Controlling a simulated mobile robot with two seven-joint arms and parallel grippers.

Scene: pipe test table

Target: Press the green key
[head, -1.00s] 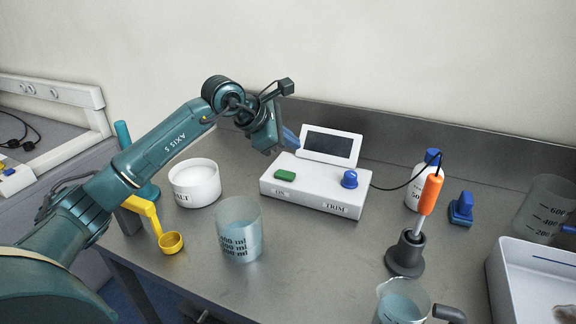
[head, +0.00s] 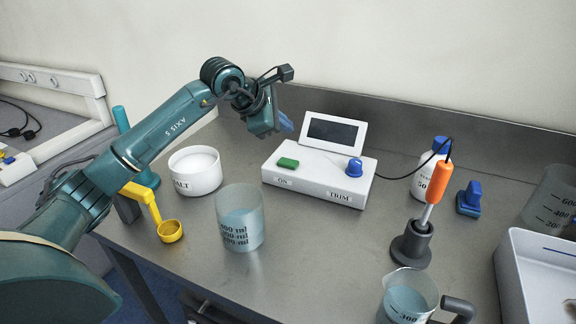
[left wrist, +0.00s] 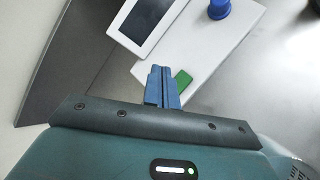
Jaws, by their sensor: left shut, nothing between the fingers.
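The green key (head: 288,163) sits on the left part of the top of a white device (head: 318,185), above the label "ON". My left gripper (head: 287,124) is shut and empty, above and behind the key, apart from it in the head view. In the left wrist view the shut blue fingertips (left wrist: 160,72) show just left of the green key (left wrist: 183,79), which they partly cover. The device also has a blue knob (head: 354,168) labelled "TRIM" and a dark screen (head: 332,132). My right gripper is not in view.
A white tub (head: 195,172), a measuring beaker (head: 240,218) and a yellow scoop (head: 170,231) stand left of the device. To its right are a bottle (head: 428,178) and an orange-handled tool (head: 439,182) in a stand. Bare table lies in front of the device.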

